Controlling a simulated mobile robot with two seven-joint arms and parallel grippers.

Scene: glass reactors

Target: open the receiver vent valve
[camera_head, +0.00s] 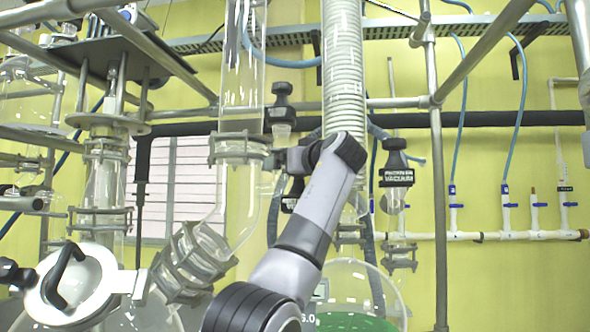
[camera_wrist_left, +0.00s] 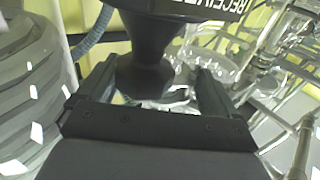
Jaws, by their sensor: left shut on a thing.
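In the left wrist view a black valve handle (camera_wrist_left: 155,50) with a flared end sits between the two fingers of my left gripper (camera_wrist_left: 156,90). White letters on its label begin "RECEIVE"; the rest is cut off. The fingers are on either side of the handle, and the gripper is shut on it. In the head view my left arm rises from the bottom centre to the glassware, its wrist and gripper (camera_head: 296,160) beside the middle columns. The held handle is mostly hidden there. My right gripper is not in view.
Another black valve knob (camera_head: 281,95) stands just above the gripper. A black valve labelled "vacuum" (camera_head: 396,176) hangs to the right. A coiled glass condenser (camera_head: 343,75), a glass column (camera_head: 242,80) and metal frame poles (camera_head: 438,200) crowd the arm. A flask with green liquid (camera_head: 358,300) is below.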

